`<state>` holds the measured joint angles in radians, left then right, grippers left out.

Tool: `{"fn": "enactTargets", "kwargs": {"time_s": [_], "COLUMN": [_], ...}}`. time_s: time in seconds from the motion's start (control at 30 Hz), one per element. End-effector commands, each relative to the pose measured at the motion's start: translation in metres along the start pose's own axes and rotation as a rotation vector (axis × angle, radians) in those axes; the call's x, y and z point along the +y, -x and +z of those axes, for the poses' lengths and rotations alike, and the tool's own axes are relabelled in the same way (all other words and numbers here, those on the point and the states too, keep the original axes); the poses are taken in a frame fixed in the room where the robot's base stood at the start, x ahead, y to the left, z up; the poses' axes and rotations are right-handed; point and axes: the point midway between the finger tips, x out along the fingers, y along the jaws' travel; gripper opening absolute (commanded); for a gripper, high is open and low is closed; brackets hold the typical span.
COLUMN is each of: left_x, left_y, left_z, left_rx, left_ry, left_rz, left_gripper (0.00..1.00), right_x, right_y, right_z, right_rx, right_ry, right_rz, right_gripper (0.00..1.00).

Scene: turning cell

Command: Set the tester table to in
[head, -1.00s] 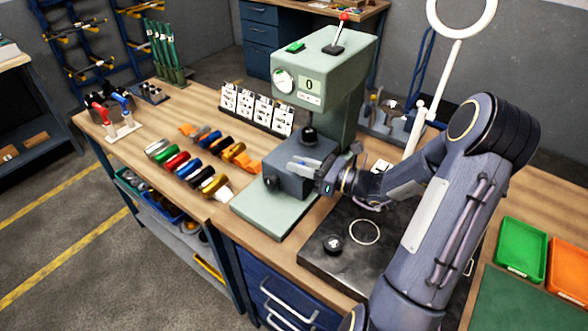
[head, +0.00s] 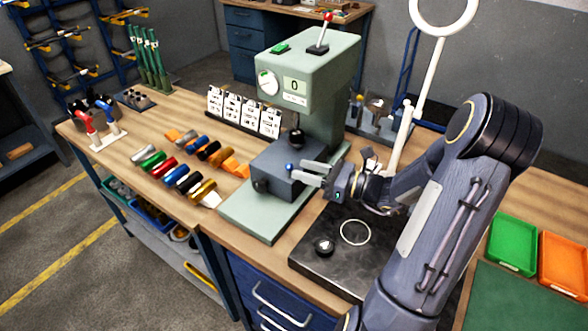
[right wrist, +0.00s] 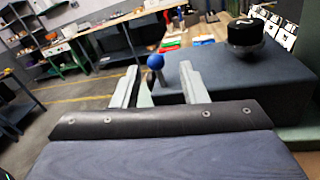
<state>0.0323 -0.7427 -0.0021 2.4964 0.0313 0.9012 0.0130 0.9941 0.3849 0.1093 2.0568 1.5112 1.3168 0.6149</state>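The green tester (head: 325,75) stands on the bench with a display reading 0. Its grey table block (head: 272,180) sits on the pale green base under the head, with a black round piece (head: 295,138) on top. A small blue ball knob (head: 290,167) on a short stem shows at the block's right side. My right gripper (head: 305,173) is at that side, fingers pointing at the knob. In the right wrist view the fingers are apart and the blue knob (right wrist: 155,61) appears between their tips; contact is not visible. My left gripper is out of view.
Several coloured cylinders (head: 182,175) lie on the bench left of the tester, before a row of white cards (head: 243,108). Green (head: 513,240) and orange trays (head: 566,262) are at right.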

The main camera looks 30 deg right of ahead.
Motion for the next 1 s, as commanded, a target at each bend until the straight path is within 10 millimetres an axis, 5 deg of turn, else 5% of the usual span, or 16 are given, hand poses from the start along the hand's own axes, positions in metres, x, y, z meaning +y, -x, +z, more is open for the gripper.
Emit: {"fn": "enactTargets", "kwargs": {"time_s": [0.3,0.83,1.0], "left_x": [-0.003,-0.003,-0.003], "left_y": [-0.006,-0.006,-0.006], "left_z": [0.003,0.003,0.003], "left_rx": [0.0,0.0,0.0], "left_ry": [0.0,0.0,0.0], "left_rz": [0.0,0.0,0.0], "left_gripper": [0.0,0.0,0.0], "right_x": [0.0,0.001,0.028], "right_y": [0.032,0.032,0.019], "right_z": [0.0,0.0,0.006], "right_rx": [0.0,0.001,0.062], "right_ry": [0.0,0.001,0.097], "right_rz": [0.0,0.002,0.09], "right_gripper": [0.39,0.39,0.39]}}
